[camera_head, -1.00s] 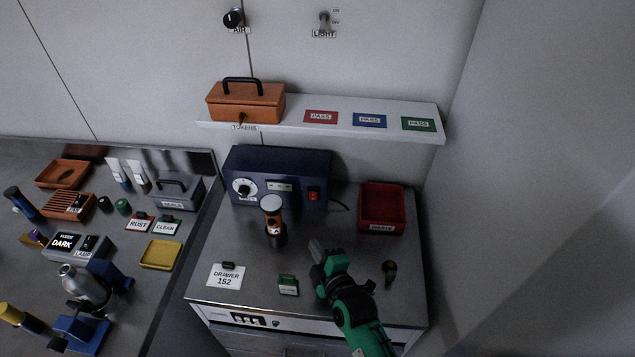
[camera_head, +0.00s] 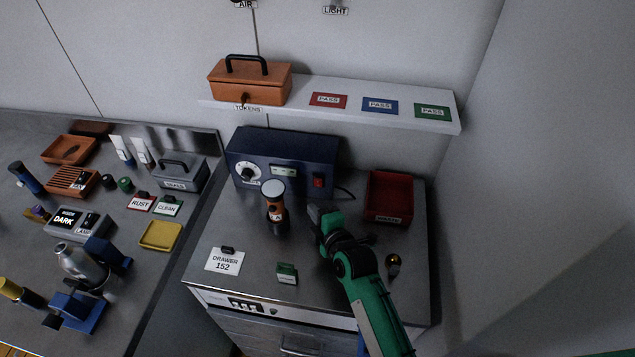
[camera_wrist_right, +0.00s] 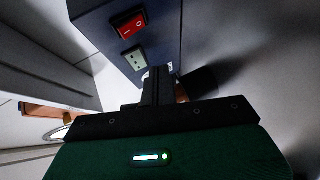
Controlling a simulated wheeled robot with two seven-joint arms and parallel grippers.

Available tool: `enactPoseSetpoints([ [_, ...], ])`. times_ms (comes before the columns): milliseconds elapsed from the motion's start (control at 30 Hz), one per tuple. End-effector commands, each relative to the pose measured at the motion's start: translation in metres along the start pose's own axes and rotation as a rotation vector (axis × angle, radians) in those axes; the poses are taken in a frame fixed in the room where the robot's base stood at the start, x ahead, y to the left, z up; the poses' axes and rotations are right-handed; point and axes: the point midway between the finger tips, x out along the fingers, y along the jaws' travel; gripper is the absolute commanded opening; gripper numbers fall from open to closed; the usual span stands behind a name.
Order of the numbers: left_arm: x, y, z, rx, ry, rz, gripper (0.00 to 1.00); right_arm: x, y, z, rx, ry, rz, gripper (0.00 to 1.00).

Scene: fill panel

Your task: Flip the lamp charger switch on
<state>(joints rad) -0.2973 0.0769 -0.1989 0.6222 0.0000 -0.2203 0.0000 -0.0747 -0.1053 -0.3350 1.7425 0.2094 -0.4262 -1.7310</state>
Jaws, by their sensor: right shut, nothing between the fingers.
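The charger is a dark blue box (camera_head: 285,150) at the back of the metal cabinet top, with a dial on its left and a small display in the middle. Its red rocker switch (camera_head: 319,182) is on the right of the front face. In the right wrist view the switch (camera_wrist_right: 132,25) shows "I" and "O" marks above a grey socket plate (camera_wrist_right: 134,58). My right gripper (camera_head: 314,213) is shut and empty, in front of and below the switch, apart from it. It also shows in the right wrist view (camera_wrist_right: 157,75). My left gripper is not in view.
An orange-and-black lamp (camera_head: 275,208) stands left of my right gripper. A red bin (camera_head: 389,212) stands to the right. A shelf (camera_head: 320,113) with an orange toolbox overhangs the back. A small green item (camera_head: 287,273) and a drawer card (camera_head: 223,261) lie in front.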

Motion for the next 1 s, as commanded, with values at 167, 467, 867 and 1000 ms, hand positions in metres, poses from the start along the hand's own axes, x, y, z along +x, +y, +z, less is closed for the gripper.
enactPoseSetpoints([
  [167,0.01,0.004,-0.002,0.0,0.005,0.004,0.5,0.019,0.012,0.013,-0.001,0.0,0.003,0.0],
  [467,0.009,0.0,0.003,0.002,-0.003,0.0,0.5,0.035,0.025,0.025,-0.001,0.0,-0.001,0.0],
  [867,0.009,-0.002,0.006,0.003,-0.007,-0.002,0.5,0.036,0.026,0.026,0.0,-0.001,-0.001,0.0],
  [1000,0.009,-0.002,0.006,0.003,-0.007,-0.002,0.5,0.036,0.026,0.026,0.0,-0.001,-0.001,0.0],
])
